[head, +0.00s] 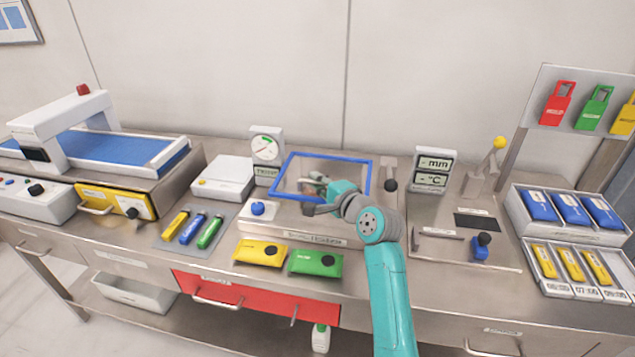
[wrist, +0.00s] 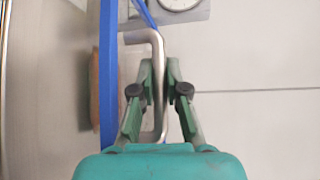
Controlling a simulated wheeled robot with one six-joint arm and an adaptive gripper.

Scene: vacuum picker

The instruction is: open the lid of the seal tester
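The seal tester (head: 300,228) is a pale box near the middle of the bench. The wrist view shows the blue frame (wrist: 107,80) edge-on. A bent metal handle (wrist: 143,37) stands off the frame. My gripper (wrist: 160,65) has a finger on each side of the handle bar and appears shut on it. In the head view my gripper (head: 317,188) is at the lid, with its fingertips partly hard to make out.
A dial gauge (head: 266,148) stands behind left and a mm/°C display (head: 434,170) behind right. Yellow (head: 260,253) and green (head: 316,263) packs lie in front of the tester. A blue knob (head: 258,208) is at its left.

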